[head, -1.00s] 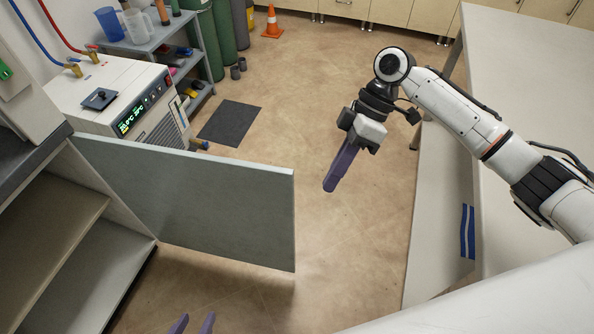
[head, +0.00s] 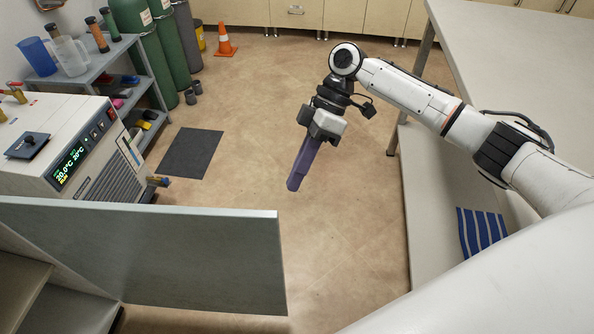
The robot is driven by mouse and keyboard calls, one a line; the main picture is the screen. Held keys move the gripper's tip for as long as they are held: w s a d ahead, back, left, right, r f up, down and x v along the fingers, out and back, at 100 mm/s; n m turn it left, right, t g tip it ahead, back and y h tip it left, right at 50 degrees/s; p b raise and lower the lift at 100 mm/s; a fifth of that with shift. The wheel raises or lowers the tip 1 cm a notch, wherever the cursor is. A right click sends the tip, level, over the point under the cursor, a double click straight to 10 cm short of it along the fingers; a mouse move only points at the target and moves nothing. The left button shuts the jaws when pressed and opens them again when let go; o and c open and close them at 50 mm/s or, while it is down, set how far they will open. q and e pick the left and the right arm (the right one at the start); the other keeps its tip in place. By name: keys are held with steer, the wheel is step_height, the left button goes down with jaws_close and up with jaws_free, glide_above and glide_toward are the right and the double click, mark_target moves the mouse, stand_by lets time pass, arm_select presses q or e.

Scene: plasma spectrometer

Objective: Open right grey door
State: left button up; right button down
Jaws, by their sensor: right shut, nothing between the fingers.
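The grey door (head: 160,252) stands swung open at the lower left, sticking out from a low cabinet whose inner shelves (head: 55,305) show behind it. My right gripper (head: 292,186) hangs with its purple fingers shut and empty, pointing down. It is beyond and slightly right of the door's free edge, apart from it. My left gripper is out of the picture.
A white chiller unit (head: 100,165) with a lit display stands left, beside a grey shelf rack (head: 110,85). A white bench (head: 520,90) lines the right. An orange cone (head: 226,42) stands at the back. The middle floor is clear.

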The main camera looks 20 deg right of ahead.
arm_select(q)
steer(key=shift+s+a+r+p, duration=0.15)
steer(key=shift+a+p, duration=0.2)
steer(key=shift+p, duration=0.25)
arm_select(e)
steer(key=s+a+f, duration=0.5)
steer(key=shift+a, duration=0.15)
